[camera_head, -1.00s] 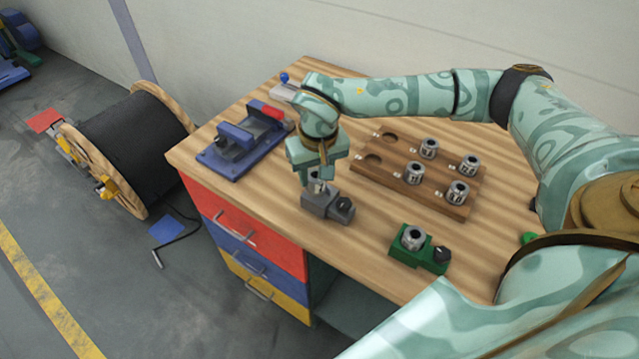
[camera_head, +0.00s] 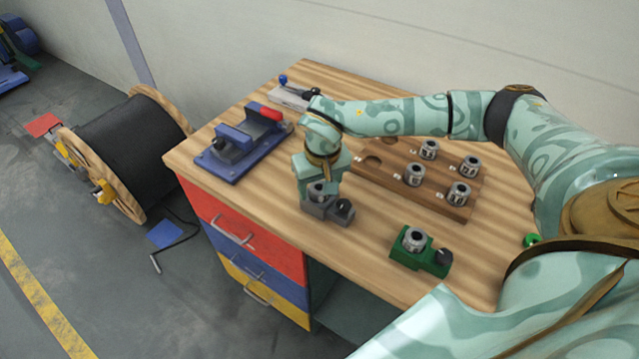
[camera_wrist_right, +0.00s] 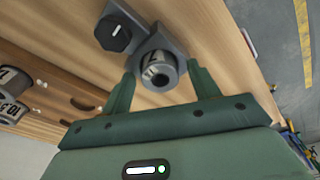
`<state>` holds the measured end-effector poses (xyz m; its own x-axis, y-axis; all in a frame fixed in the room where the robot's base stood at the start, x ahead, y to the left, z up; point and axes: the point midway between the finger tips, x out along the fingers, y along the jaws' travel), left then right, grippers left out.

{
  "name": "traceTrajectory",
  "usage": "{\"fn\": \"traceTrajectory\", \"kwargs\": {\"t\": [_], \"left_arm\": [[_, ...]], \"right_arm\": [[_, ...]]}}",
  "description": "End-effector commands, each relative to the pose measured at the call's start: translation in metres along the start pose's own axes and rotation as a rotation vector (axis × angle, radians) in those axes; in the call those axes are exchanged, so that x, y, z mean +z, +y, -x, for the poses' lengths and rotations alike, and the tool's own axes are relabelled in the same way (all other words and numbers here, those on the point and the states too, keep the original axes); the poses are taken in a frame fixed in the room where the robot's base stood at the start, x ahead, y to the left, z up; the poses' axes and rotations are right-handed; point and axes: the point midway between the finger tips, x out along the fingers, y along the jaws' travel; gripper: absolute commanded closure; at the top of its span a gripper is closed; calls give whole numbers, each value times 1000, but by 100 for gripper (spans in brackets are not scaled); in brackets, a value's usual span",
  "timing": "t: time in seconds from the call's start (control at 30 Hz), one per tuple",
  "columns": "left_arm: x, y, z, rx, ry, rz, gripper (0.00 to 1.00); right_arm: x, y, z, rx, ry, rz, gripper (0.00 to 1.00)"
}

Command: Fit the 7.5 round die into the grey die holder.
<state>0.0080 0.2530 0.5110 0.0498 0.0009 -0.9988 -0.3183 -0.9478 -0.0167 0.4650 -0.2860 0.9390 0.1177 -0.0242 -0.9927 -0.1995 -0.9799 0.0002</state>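The grey die holder (camera_head: 318,210), with a dark knob (camera_head: 344,207), stands near the front of the wooden bench. A round steel die (camera_head: 320,190) sits at the holder's seat under my right gripper (camera_head: 320,184). The right wrist view shows this die (camera_wrist_right: 157,76) from above, its label partly legible as a 7. The fingers of my right gripper (camera_wrist_right: 160,75) stand apart on either side of it, with gaps showing. How deep the die sits cannot be told. My left gripper is not in view.
A wooden rack (camera_head: 395,183) holds several other dies and has empty round recesses. A green holder (camera_head: 410,258) with a die stands at the front right. A blue fixture (camera_head: 228,160) is at the left. Bench between rack and green holder is clear.

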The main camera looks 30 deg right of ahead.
Motion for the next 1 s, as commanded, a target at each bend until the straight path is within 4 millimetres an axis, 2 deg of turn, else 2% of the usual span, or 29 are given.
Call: {"fn": "traceTrajectory", "kwargs": {"t": [0.23, 0.33, 0.7, 0.83, 1.0], "left_arm": [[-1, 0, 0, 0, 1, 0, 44], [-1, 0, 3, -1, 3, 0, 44], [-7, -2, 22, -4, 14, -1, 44], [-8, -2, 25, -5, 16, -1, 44], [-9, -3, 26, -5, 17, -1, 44]], "right_arm": [[0, 0, 2, 0, 0, 0, 39], [-1, 0, 11, -1, 3, 1, 39], [-1, 0, 95, -1, 5, 1, 39], [-1, 0, 114, -1, 2, 0, 39], [0, 0, 123, 0, 0, 0, 39]]}}
